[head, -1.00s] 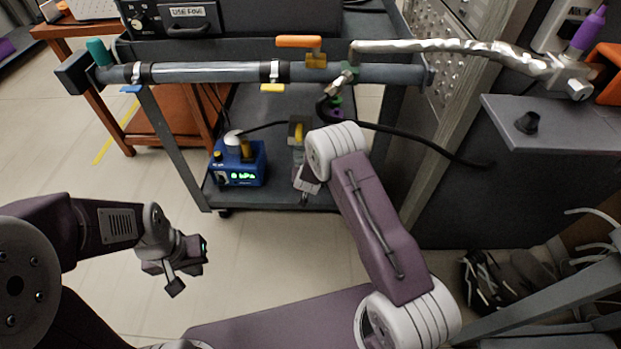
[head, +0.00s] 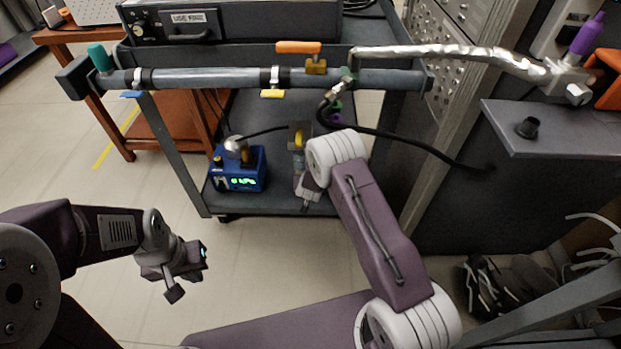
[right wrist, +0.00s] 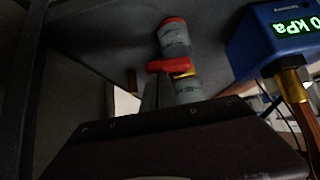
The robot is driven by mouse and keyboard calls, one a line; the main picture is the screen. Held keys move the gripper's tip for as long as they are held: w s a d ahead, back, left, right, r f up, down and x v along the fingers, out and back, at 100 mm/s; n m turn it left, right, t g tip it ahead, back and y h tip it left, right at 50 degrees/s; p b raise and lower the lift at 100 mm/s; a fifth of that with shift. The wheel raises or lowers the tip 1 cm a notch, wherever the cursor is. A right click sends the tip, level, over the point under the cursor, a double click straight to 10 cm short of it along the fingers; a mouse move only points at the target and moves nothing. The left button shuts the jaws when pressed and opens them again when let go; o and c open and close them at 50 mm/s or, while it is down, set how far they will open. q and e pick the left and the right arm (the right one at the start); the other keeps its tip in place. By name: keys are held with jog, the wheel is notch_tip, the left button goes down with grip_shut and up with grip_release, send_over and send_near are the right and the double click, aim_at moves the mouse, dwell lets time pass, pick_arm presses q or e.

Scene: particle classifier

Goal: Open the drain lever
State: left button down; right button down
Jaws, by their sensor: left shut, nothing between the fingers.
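Several levers show, and I cannot tell which one is the drain lever. An orange lever (head: 298,46) sits on top of the horizontal pipe (head: 205,76), lying along it. A yellow lever (head: 272,93) hangs below the pipe, and a blue one (head: 131,94) further left. In the right wrist view a red lever (right wrist: 168,65) lies across a grey fitting (right wrist: 175,42). My right gripper (head: 305,205) is low over the cart, mostly hidden by its own arm; its fingers cannot be made out clearly. My left gripper (head: 174,292) is shut and empty, over the floor.
A blue gauge box (head: 240,172) with a green kPa display stands on the cart's lower shelf (head: 270,203), near my right gripper. A black hose (head: 420,140) runs from the pipe to the right. A foil-wrapped line (head: 440,48) leaves the pipe. Floor at left is open.

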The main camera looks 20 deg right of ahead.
jog(key=shift+d+f, duration=0.1)
jog(key=f, duration=0.2)
jog(key=f+y+b, duration=0.1)
jog(key=f, duration=0.1)
jog(key=f+m+y+b, duration=0.1)
jog(key=f, duration=0.1)
jog(key=shift+s+d+f+t, duration=0.1)
jog(key=shift+d+t, duration=0.15)
jog(key=shift+t, duration=0.15)
jog(key=shift+a+f+m+t+y, duration=0.25)
jog(key=shift+f+m+y, duration=0.2)
jog(key=shift+y, duration=0.25)
jog(key=shift+a+f, duration=0.1)
jog(key=shift+a, duration=0.05)
dwell(0.4)
